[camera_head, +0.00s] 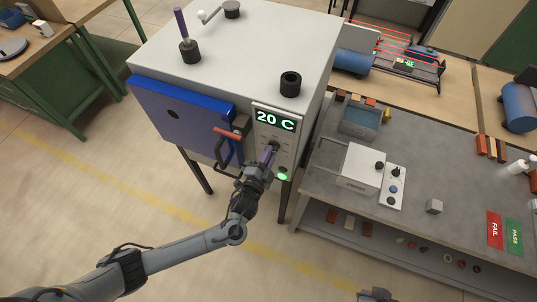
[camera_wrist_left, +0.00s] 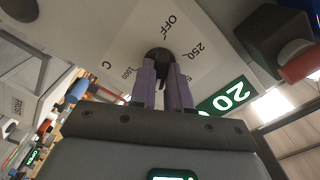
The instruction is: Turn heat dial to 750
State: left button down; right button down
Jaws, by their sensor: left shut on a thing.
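The furnace, a white cabinet (camera_head: 240,45) with a blue door (camera_head: 180,120), stands at centre. Its display (camera_head: 275,120) reads 20 C. Below it is the black heat dial (camera_head: 275,145), which also shows in the left wrist view (camera_wrist_left: 158,54). Labels OFF, 250 and 1000 show around the dial; the fingers hide the rest, and I cannot read its setting. My left gripper (camera_head: 268,154) has its purple fingers (camera_wrist_left: 165,75) shut on the dial from both sides. A grey part (camera_head: 375,294) at the bottom edge looks like my right gripper; its fingers are not clear.
A red-tipped door handle (camera_head: 228,133) and black bar (camera_head: 222,155) stand close left of my left gripper. A green light (camera_head: 282,176) glows below the dial. A grey workbench (camera_head: 420,165) with a white device (camera_head: 361,168) stands to the right. Open floor lies in front.

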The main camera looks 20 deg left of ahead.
pick_arm(q)
jog(key=c, duration=1.1)
grip_release()
jog(key=shift+s, duration=0.1)
jog(key=s+b, duration=0.1)
jog(key=s, duration=0.9)
jog(key=shift+s, duration=0.35)
